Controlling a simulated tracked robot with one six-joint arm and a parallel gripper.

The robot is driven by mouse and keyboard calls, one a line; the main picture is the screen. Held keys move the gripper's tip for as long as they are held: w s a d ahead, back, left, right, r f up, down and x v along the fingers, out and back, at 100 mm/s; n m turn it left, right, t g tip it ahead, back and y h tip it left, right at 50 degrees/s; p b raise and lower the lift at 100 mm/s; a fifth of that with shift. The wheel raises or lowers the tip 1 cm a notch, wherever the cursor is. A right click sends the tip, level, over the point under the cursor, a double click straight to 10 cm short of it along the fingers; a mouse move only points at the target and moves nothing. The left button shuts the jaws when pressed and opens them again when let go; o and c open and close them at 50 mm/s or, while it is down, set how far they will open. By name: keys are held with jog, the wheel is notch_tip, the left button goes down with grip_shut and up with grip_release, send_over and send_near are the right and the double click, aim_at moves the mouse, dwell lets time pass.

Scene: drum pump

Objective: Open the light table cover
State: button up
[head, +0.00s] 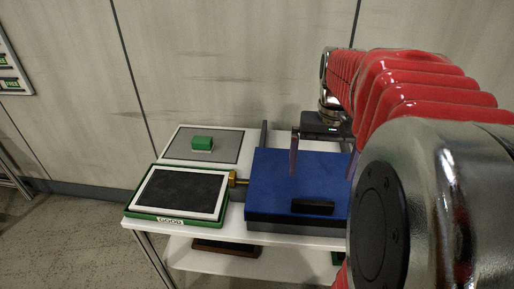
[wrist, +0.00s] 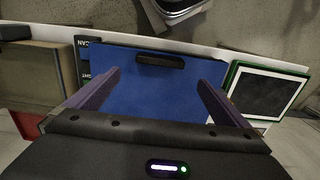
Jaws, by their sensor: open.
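The light table cover (head: 270,180) is a flat blue lid, lying closed on a dark base on the right part of the white table. A black handle (head: 313,207) sits near its front edge. In the wrist view the blue cover (wrist: 150,95) fills the middle, with the handle (wrist: 173,60) at its top edge. My gripper (head: 322,170) is open and empty above the cover, its two purplish fingers apart and pointing down. In the wrist view the fingers (wrist: 159,82) spread either side of the cover's middle, short of the handle. The cover's right side is hidden behind my arm in the head view.
A green-framed tray with a dark panel (head: 180,192) stands left of the cover, with a brass fitting (head: 233,179) between. A green block (head: 202,143) rests on a grey pad (head: 180,153) behind. A lower shelf (head: 190,262) holds a brown item. A wall closes the back.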

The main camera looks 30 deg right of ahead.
aim_at(313, 201)
jog(key=shift+f, duration=0.1)
notch_tip(313, 201, down, 14)
jog(key=shift+r, duration=0.2)
dwell(0.7)
jog(key=shift+c, duration=0.3)
jog(key=c, duration=1.1)
jog(key=shift+w, duration=0.1)
jog(key=shift+w, duration=0.15)
